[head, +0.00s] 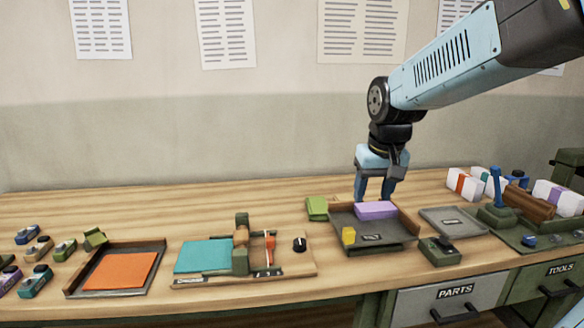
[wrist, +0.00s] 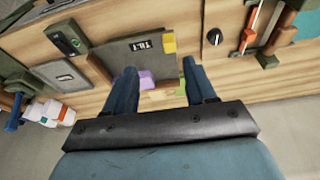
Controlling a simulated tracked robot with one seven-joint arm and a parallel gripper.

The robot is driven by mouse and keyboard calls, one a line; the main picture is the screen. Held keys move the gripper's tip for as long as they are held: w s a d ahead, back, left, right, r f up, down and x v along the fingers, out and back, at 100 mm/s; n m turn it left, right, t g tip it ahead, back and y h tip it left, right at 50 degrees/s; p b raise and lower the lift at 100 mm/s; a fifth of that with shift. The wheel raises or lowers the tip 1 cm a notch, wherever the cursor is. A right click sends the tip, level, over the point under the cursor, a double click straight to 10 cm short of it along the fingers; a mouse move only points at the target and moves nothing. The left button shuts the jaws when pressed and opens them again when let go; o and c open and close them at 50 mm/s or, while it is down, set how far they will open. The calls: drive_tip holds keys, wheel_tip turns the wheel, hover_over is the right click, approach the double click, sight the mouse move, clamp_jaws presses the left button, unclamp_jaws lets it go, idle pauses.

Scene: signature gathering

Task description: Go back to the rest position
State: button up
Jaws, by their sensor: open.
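My gripper (head: 374,190) is at the end of the blue arm, pointing down over the back of a dark tray (head: 383,236). Its two blue fingers are apart. A purple block (head: 376,210) lies in the tray close to the fingertips. In the wrist view the fingers (wrist: 155,82) are spread, and the purple block (wrist: 146,80) shows beyond them, partly hidden by one finger. I cannot tell whether the fingers touch the block. A yellow block (head: 348,235) sits at the tray's front left corner.
A green block (head: 317,208) stands left of the tray. A board with a teal sheet (head: 203,256) and a tray with an orange sheet (head: 119,270) lie further left. A flat grey tray (head: 453,221), a stamp-like blue-handled tool (head: 496,186) and wrapped bundles (head: 464,184) are at right.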

drive_tip(key=s+d+r+t, duration=0.1)
drive_tip(key=s, duration=0.6)
drive_tip(key=s+d+r+t, duration=0.1)
drive_tip(key=s+d, duration=0.1)
drive_tip(key=s, duration=0.5)
drive_tip(key=shift+s+d+m, duration=0.3)
drive_tip(key=shift+s+m, duration=0.05)
drive_tip(key=shift+m, duration=0.05)
idle(1.1)
